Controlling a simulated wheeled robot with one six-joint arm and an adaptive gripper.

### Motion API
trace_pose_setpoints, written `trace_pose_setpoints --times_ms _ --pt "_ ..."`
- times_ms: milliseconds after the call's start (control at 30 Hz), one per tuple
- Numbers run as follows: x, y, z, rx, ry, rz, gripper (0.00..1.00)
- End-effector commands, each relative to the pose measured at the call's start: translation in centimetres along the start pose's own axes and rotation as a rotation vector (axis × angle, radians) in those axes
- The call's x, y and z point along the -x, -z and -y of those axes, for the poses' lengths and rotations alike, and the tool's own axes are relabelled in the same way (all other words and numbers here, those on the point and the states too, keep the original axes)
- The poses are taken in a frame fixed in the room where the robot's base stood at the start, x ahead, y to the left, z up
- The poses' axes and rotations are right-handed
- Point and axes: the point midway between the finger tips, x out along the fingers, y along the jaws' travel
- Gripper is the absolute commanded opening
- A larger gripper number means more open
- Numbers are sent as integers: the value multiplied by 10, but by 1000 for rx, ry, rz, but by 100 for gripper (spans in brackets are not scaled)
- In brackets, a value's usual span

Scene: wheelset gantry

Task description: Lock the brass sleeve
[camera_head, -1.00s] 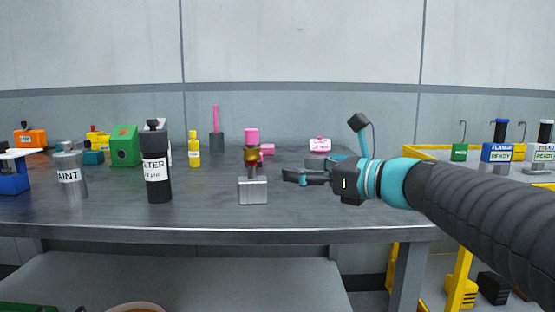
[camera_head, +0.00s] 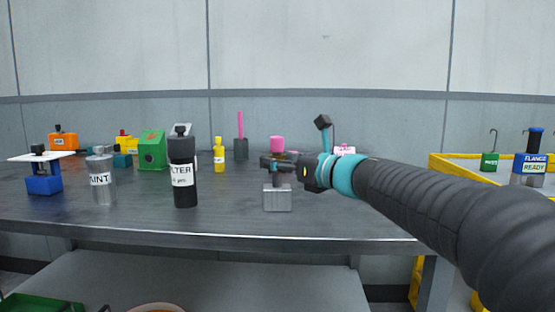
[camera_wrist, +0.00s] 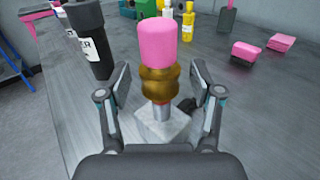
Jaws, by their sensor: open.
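The brass sleeve (camera_wrist: 158,85) is a ring-shaped collar on an upright metal post, under a pink cylindrical cap (camera_wrist: 159,44). The post rises from a grey metal block (camera_head: 277,198) on the table. My gripper (camera_wrist: 165,88) is open, with one finger on each side of the sleeve. I see gaps between the fingers and the brass, so it is not held. In the head view my gripper (camera_head: 272,164) covers most of the sleeve, and the pink cap shows above it.
A black filter bottle (camera_head: 183,173) and a grey paint can (camera_head: 102,180) stand to the left. Pink blocks (camera_wrist: 257,51) lie behind on the right. A yellow-framed stand (camera_head: 470,160) is at the far right. The table front near the block is clear.

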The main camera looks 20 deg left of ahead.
Motion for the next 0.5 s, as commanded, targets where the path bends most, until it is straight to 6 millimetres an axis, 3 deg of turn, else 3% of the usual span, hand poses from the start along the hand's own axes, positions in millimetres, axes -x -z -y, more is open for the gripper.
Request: trace_pose_setpoints --times_ms 433,500 --pt "-10 0 0 0 0 0 65" --pt "-10 0 0 0 0 0 48"
